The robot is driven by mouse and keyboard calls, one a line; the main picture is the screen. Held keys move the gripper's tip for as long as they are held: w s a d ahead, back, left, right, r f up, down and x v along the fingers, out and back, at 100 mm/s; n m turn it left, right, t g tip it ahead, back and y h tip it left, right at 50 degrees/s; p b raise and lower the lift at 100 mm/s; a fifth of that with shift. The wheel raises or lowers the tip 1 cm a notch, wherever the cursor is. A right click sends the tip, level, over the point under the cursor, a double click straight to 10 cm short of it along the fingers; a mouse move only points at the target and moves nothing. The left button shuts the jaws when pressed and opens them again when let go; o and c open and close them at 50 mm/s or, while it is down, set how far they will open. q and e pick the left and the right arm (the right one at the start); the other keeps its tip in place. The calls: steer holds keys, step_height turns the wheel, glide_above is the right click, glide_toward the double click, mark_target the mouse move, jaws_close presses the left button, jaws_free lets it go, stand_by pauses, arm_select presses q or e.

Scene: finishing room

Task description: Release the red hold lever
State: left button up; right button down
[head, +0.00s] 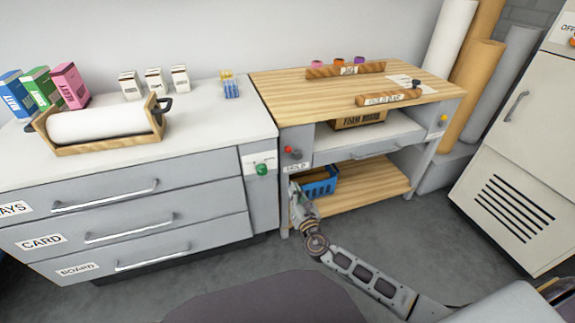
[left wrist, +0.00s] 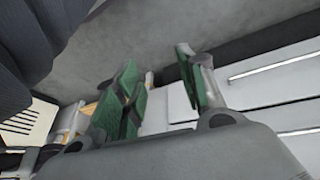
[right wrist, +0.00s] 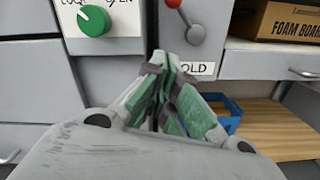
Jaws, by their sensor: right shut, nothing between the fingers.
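The red hold lever (head: 291,151) is on the grey front panel of the wood-topped bench, above a HOLD label (head: 294,168). In the right wrist view its red knob (right wrist: 174,3) is at the top edge, and its rod slants down right to a round grey pivot. In the right wrist view the closed fingertips (right wrist: 164,60) are below and left of the pivot, apart from the lever in the picture, and cover part of the label. My left gripper (left wrist: 160,76) is open and empty, away from the lever.
A green knob (head: 262,169) is on the panel left of the lever. A blue basket (head: 319,187) stands on the lower wooden shelf beside my right gripper. A foam board box (head: 360,119) is on the shelf above. Grey floor is clear in front.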

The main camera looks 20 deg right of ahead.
mark_target(293, 153)
arm_select(q)
steer(key=shift+f, duration=0.1)
arm_select(e)
steer(key=shift+w, duration=0.1)
arm_select(q)
steer(key=shift+d+f+b, duration=0.2)
steer(key=shift+f+b, duration=0.15)
steer(key=shift+f, duration=0.5)
arm_select(e)
steer(key=w+r, duration=0.4)
steer(key=w, duration=0.6)
steer(key=shift+w+d, duration=0.25)
steer(key=shift+d, duration=0.15)
